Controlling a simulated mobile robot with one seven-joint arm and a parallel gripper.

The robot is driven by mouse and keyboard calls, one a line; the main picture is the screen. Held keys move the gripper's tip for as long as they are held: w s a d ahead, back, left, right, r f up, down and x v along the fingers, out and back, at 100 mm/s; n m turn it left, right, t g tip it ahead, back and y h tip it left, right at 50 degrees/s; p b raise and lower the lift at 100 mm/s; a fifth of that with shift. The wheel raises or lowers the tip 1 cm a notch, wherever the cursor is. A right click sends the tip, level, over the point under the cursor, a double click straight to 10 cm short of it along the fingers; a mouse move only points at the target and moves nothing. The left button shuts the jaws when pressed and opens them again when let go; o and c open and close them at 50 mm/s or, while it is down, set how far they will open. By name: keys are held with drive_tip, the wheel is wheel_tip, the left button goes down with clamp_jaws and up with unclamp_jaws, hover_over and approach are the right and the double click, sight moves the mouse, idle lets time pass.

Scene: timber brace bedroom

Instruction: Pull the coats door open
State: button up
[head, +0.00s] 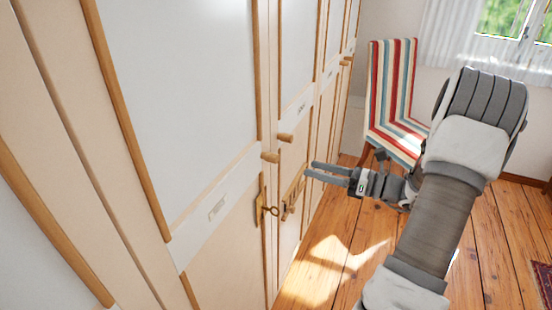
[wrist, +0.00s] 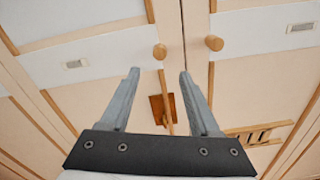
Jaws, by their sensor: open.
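A row of tall cream wardrobe doors with wood trim fills the left of the head view. A near door (head: 219,205) and the door beyond it (head: 300,110) meet at a seam. Each has a small label, too small to read, so I cannot tell which is the coats door. The near door's round wooden knob (head: 270,157) and the farther door's knob (head: 286,138) sit beside the seam. They also show in the wrist view as a left knob (wrist: 160,51) and a right knob (wrist: 214,43). My gripper (head: 309,168) is open and empty, pointing at the doors, apart from both knobs.
A slatted wooden fitting (head: 292,194) is on the farther door, close to my gripper. A striped chair (head: 392,95) stands beyond. The wooden floor (head: 335,265) beside the wardrobe is clear.

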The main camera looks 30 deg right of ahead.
sight(278, 159)
drive_tip(key=x, duration=1.1)
drive_tip(key=shift+w+a, duration=0.25)
drive_tip(key=shift+c, duration=0.3)
clamp_jaws()
idle(0.6)
